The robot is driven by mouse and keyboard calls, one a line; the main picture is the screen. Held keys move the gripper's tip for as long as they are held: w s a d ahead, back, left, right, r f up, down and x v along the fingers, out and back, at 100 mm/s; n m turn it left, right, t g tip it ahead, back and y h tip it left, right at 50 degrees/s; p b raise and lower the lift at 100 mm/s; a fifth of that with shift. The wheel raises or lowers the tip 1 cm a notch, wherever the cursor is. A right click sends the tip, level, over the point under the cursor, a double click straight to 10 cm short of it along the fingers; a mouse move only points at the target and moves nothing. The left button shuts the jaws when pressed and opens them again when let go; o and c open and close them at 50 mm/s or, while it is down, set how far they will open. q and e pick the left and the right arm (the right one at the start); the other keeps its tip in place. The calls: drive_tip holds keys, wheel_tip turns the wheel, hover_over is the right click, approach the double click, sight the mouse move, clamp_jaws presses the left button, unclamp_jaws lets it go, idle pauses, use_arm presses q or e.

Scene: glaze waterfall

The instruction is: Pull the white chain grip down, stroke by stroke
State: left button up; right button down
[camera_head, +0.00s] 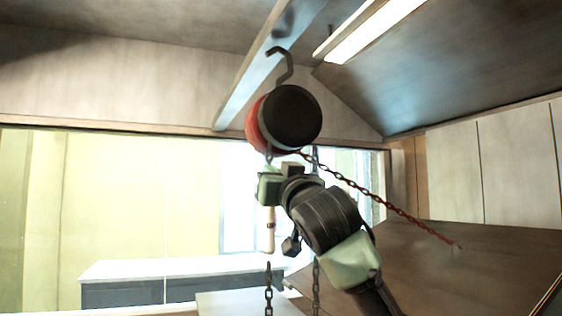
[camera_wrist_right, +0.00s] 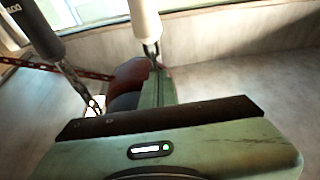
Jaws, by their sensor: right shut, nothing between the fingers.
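The white chain grip (camera_head: 268,232) hangs upright on a chain below the hoist (camera_head: 291,118), a red and black drum. My right gripper (camera_head: 267,186) has pale green fingers and is shut and empty at the chain, just above the grip's top end. The white grip (camera_wrist_right: 145,20) also shows at the top edge of the right wrist view, close to the fingers (camera_wrist_right: 158,88). I cannot tell whether the fingers touch the grip or chain. The dark chain (camera_head: 268,290) shows again below the grip. My left gripper is in neither view.
The hoist hangs by a hook (camera_head: 285,66) near a pale ceiling beam (camera_head: 262,62). A red chain (camera_head: 385,201) slants down to the right. Another dark chain (camera_head: 316,288) hangs beside my arm. A dark cylinder (camera_wrist_right: 38,28) is at the wrist view's upper left.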

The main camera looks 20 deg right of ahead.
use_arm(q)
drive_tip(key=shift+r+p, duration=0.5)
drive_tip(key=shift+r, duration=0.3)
use_arm(e)
drive_tip(key=f, duration=0.4)
drive_tip(key=shift+s+a, duration=0.1)
drive_tip(key=shift+s, duration=0.1)
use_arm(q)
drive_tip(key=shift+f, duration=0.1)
use_arm(e)
drive_tip(key=shift+f, duration=0.1)
use_arm(q)
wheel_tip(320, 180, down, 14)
drive_tip(key=b, duration=1.3)
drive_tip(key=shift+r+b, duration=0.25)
drive_tip(key=shift+b, duration=0.1)
use_arm(e)
wheel_tip(320, 180, down, 17)
drive_tip(key=shift+s+f, duration=0.15)
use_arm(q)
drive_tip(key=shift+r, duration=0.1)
